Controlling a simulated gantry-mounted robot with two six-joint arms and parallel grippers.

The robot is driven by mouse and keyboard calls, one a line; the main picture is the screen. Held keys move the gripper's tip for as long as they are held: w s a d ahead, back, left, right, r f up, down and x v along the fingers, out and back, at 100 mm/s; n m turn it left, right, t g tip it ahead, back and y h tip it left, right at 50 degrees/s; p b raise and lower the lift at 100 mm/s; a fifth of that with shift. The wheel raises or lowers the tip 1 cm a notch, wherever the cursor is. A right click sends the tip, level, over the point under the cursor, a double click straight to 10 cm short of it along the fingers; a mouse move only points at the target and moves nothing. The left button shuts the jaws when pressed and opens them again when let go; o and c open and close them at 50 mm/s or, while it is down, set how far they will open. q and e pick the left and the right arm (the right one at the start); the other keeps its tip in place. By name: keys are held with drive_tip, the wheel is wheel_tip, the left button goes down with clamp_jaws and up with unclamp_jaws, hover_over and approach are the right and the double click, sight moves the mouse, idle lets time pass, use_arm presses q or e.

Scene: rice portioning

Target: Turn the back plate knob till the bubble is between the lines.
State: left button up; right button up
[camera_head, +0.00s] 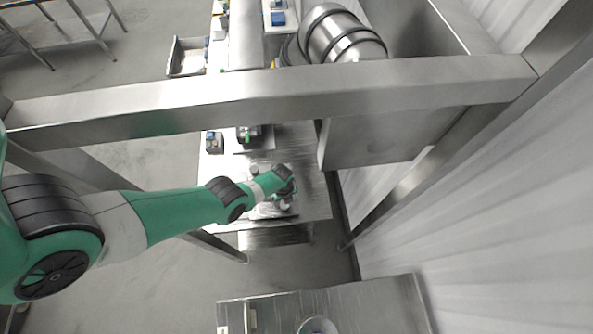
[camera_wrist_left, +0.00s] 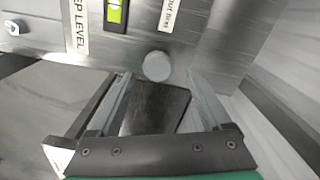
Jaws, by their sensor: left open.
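In the left wrist view, a round pale knob (camera_wrist_left: 157,66) sits on a metal plate (camera_wrist_left: 200,40). My left gripper (camera_wrist_left: 159,80) is open, its fingertips on either side of the knob with gaps showing; I cannot tell how far it reaches along the knob's depth. A bubble level with a yellow-green vial (camera_wrist_left: 114,11) is above and left of the knob, cut by the top edge. I cannot tell where the bubble sits against the lines. In the head view, my left gripper (camera_head: 276,203) is over the near end of the bench, and the knob is hidden there.
A label ending in "EP LEVEL" (camera_wrist_left: 75,25) and a smaller label (camera_wrist_left: 167,14) are on the plate. In the head view, a metal beam (camera_head: 280,92) crosses above the bench (camera_head: 310,190). A steel bin (camera_head: 375,145) stands to its right. Small devices (camera_head: 249,135) stand farther back.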

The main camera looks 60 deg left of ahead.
use_arm(q)
wheel_tip(320, 180, down, 4)
drive_tip(key=shift+s+a+f+b, duration=0.1)
drive_tip(key=shift+s+a+b, duration=0.05)
drive_tip(key=shift+b, duration=1.1)
use_arm(e)
wheel_tip(320, 180, down, 4)
drive_tip(key=shift+f, duration=0.1)
use_arm(q)
clamp_jaws()
drive_tip(key=shift+n, duration=0.3)
